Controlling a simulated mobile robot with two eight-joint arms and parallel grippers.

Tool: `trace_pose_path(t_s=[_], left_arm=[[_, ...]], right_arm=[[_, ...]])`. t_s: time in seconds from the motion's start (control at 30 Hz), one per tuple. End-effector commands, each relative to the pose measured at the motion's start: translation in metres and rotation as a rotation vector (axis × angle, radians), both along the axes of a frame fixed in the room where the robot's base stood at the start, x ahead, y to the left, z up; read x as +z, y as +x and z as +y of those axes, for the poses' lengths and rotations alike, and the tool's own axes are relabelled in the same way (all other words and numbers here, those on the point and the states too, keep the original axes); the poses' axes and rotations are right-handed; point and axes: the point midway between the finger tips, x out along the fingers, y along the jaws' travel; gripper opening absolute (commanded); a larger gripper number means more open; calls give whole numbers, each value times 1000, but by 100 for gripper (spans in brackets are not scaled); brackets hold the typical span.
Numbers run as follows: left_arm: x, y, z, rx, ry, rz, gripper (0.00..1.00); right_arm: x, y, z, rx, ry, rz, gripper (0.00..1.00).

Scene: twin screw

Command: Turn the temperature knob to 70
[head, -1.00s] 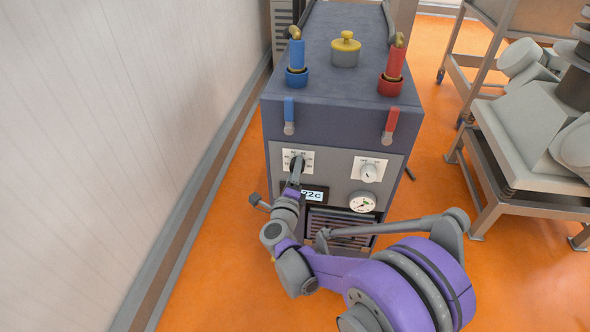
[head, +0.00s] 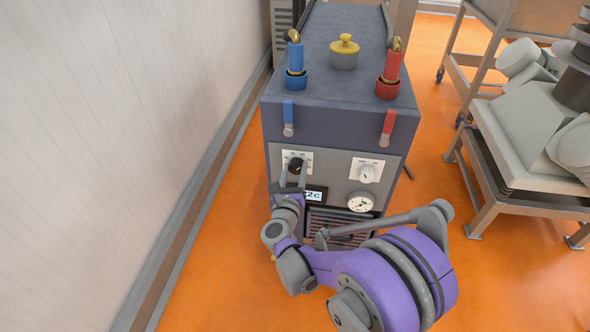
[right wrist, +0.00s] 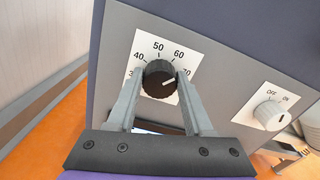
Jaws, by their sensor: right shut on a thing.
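The black temperature knob (head: 296,164) sits on a white dial plate on the left of the machine's front panel. In the right wrist view the knob (right wrist: 157,82) shows 40, 50, 60 and a partly covered 70 around it. Its white mark points right, roughly toward the 70; a finger hides part of the scale there. My right gripper (head: 294,171) has one finger on each side of the knob and is shut on it. My left gripper is not in view.
An OFF/ON switch (right wrist: 269,115) sits to the right of the dial. A round gauge (head: 361,202) and a digital display (head: 314,194) are below. Blue (head: 289,118) and red (head: 388,127) levers hang above. A wall (head: 110,130) is at left, a loaded cart (head: 480,190) at right.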

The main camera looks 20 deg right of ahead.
Motion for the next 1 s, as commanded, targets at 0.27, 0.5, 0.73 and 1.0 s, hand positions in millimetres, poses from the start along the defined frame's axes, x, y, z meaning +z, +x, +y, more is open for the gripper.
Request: trace_pose_path(t_s=[0.27,0.5,0.73,1.0], left_arm=[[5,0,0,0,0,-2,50],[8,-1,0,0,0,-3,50],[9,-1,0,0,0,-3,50],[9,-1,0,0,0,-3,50]], right_arm=[[0,-1,0,1,192,-128,0],[0,-1,-1,1,308,-207,0],[0,-1,-1,1,364,-245,0],[-1,-1,-1,1,380,-255,0]])
